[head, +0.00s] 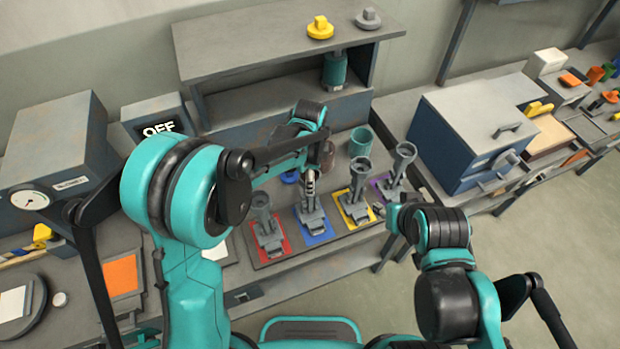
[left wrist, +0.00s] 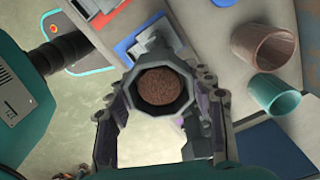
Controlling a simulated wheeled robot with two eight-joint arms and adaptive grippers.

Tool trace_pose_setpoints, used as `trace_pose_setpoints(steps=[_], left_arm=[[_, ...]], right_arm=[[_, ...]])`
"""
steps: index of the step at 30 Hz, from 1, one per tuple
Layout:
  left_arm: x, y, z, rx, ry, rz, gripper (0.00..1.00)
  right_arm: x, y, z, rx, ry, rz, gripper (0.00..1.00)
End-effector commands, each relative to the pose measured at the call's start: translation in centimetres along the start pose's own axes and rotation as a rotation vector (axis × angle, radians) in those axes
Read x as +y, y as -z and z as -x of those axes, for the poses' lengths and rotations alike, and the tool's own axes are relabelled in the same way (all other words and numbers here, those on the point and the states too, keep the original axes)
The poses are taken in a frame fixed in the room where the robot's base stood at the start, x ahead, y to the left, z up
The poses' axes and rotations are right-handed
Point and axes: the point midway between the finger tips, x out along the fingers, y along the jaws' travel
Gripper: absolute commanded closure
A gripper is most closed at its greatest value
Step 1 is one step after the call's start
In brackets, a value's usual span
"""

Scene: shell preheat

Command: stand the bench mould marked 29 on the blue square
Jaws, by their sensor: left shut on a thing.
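A grey bench mould stands upright over the blue square (head: 326,238), its foot (head: 313,220) covering much of the square. I cannot tell whether it touches. My left gripper (head: 311,178) is shut on its upper part. In the left wrist view the fingers flank the mould's round cup (left wrist: 160,69), which has a brown filling (left wrist: 160,88); the blue square (left wrist: 130,42) shows beside its foot. No number is readable. My right gripper (head: 383,212) is near the yellow square's front right; its jaws are too small to read.
Other grey moulds stand on the red square (head: 285,246), yellow square (head: 343,211) and purple square (head: 379,188). A teal cup (head: 360,141) and a brown cup (head: 327,156) stand behind. A blue-grey oven (head: 455,150) is at right, and a shelf (head: 275,42) is behind.

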Motion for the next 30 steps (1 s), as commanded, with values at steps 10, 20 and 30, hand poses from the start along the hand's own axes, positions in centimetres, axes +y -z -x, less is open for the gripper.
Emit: trace_pose_setpoints(steps=[10,20,30], left_arm=[[0.0,0.0,-0.2,0.000,0.000,0.000,0.29],[0.0,0.0,-0.1,0.000,0.000,0.000,0.27],[0.0,0.0,5.3,0.000,0.000,0.000,0.27]], right_arm=[[0.0,-0.1,-0.2,0.000,0.000,0.000,0.60],[0.0,-0.1,-0.1,0.000,0.000,0.000,0.60],[0.0,0.6,0.9,0.000,0.000,0.000,0.60]])
